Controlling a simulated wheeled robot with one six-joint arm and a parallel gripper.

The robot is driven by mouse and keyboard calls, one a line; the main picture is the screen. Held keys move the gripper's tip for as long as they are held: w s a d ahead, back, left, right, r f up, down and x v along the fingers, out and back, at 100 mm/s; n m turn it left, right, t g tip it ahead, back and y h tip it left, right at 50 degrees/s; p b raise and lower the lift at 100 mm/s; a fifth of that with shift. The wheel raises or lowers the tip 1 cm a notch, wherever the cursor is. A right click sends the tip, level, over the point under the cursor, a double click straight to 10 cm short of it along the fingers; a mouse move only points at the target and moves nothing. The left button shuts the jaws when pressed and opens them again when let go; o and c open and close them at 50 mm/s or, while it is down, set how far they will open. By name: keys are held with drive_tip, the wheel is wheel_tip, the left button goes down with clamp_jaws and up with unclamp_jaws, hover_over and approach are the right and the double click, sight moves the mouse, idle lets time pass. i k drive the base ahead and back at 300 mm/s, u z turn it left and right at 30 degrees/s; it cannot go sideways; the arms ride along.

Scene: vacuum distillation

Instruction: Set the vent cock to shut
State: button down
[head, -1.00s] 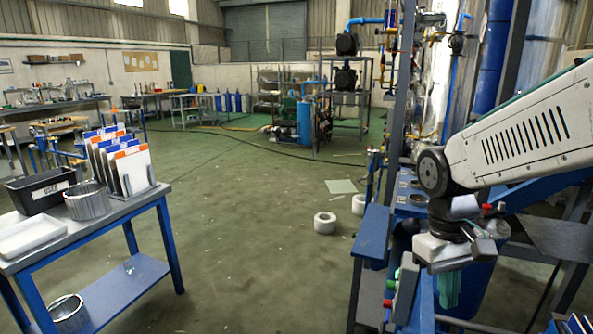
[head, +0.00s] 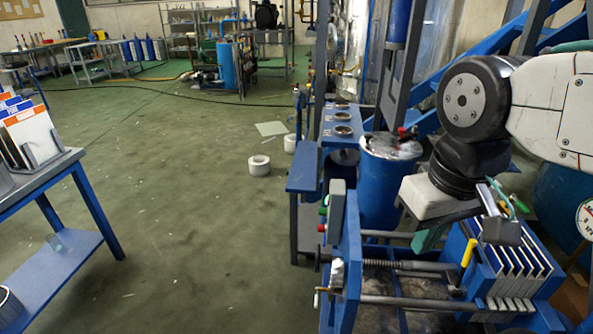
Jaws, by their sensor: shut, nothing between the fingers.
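My gripper (head: 428,240) hangs at the right of the head view, its teal fingers pointing down and shut with nothing seen between them. It is over the blue filter-press-like frame, in front of the blue drum (head: 380,190). A small red-handled fitting (head: 404,132) stands on the drum's lid, behind and left of my gripper. Small red and green knobs (head: 322,220) sit on the frame's left end. I cannot tell which of these fittings, if any, is the vent cock, nor its setting.
The press frame (head: 348,270) has grey rods, a yellow handle (head: 468,253) and several upright plates (head: 515,262). A blue stand with round holes (head: 342,117) is behind it. A blue table (head: 60,185) is at the left. The green floor (head: 190,200) between is clear, apart from white rolls (head: 259,166).

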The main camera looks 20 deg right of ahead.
sight(519, 203)
drive_tip(key=z, duration=1.45)
